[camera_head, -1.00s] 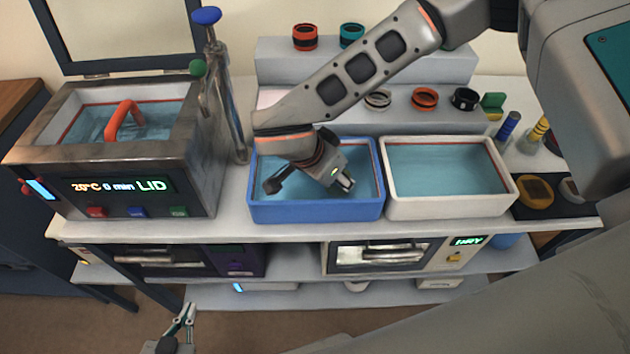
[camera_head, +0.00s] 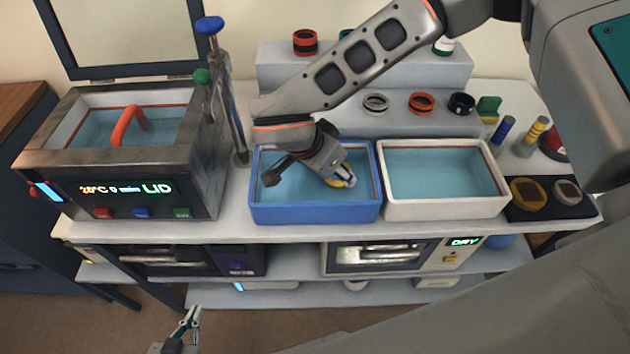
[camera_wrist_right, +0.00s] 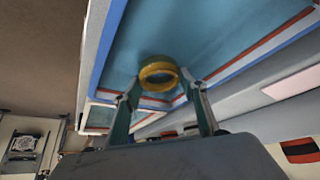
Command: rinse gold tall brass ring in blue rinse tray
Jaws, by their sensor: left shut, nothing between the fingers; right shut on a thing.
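The blue rinse tray (camera_head: 313,212) stands on the bench, filled with bluish water. My right gripper (camera_head: 345,177) reaches down into it near its right side and is shut on the gold brass ring (camera_head: 349,183). In the right wrist view, the ring (camera_wrist_right: 158,78) sits between the two fingertips of my right gripper (camera_wrist_right: 165,92), with the tray's water behind it. In the head view the gripper hides part of the ring. My left gripper (camera_head: 191,318) is shut and empty, low at the bottom left, away from the bench.
A white tray (camera_head: 445,208) of water adjoins on the right. A heated bath with a red handle (camera_head: 128,124) and a pump stand (camera_head: 222,90) are at left. Several rings, including a red one (camera_head: 421,103), stand on the steps behind. A dark mat (camera_head: 553,211) lies at right.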

